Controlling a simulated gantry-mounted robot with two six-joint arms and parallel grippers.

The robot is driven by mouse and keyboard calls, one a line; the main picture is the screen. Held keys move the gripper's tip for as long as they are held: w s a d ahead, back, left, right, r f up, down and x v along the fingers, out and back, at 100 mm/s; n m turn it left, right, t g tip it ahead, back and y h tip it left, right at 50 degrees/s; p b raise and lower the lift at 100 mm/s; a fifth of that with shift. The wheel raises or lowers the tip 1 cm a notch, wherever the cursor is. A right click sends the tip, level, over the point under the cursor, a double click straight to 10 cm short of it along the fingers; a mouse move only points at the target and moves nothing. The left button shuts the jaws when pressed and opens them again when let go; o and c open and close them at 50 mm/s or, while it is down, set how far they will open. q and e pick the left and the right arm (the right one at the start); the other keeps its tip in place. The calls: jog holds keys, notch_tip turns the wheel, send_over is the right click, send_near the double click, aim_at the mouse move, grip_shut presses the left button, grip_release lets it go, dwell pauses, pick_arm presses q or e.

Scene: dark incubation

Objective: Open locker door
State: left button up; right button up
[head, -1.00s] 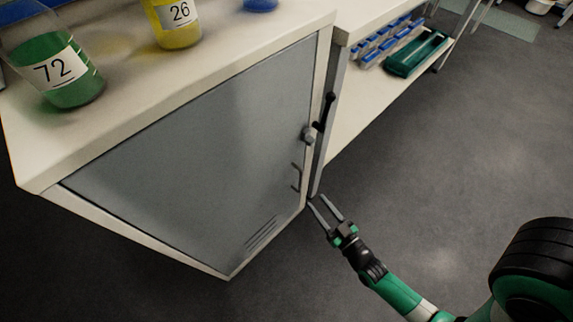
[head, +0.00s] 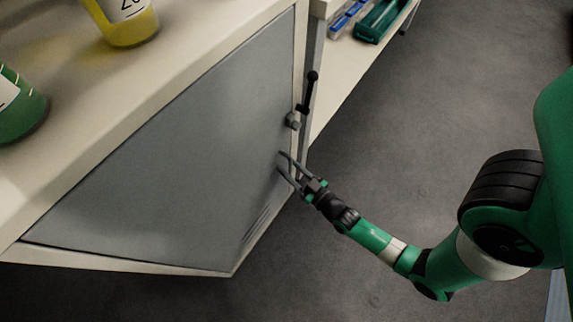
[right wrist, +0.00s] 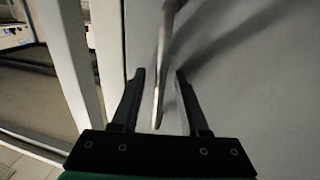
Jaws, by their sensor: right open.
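The grey locker door (head: 185,150) is shut in the white cabinet front in the head view. Its handle, a thin bar, shows in the right wrist view (right wrist: 163,65), where it stands between the two fingers. My right gripper (head: 285,165) is open at the right edge of the door, its fingertips around the handle. In the right wrist view the right gripper (right wrist: 158,95) has a gap on both sides of the bar. In the head view the fingers largely cover the handle. My left gripper is not in view.
A black lever (head: 307,90) and a round grey knob (head: 293,121) sit above the handle. A yellow flask (head: 130,25) and a green flask (head: 20,110) stand on the cabinet top. A bench (head: 350,75) stands to the right. Grey floor (head: 420,110) is open right of the cabinet.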

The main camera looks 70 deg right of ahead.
jog(key=shift+s, duration=0.1)
jog(key=shift+c, duration=0.7)
grip_shut()
dwell(0.6)
